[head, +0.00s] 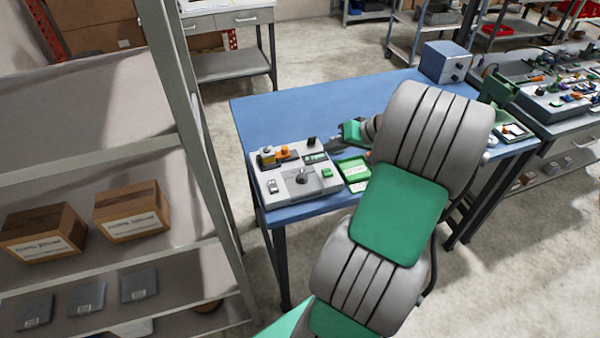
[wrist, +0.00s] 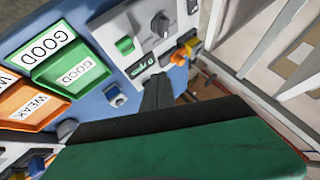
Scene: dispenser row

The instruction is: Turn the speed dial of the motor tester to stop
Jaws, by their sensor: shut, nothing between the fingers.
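The motor tester (head: 272,186) is a light grey box at the left end of the blue table. Its speed dial (head: 301,179) is a dark grey round knob on the top face; it also shows near the top of the wrist view (wrist: 160,25). I cannot tell which mark the dial points to. My gripper (head: 332,143) is shut and empty, above the back right corner of the tester. In the wrist view the dark fingers (wrist: 158,85) end near the tester's small display (wrist: 142,66), apart from the dial.
A green button (wrist: 125,46) and orange and yellow parts (wrist: 184,50) sit on the tester. A green GOOD tray (wrist: 70,65) and an orange WEAK tray (wrist: 38,103) lie beside it. A shelf rack (head: 190,120) stands left of the table (head: 275,110). A blue box (head: 445,62) stands at the back.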

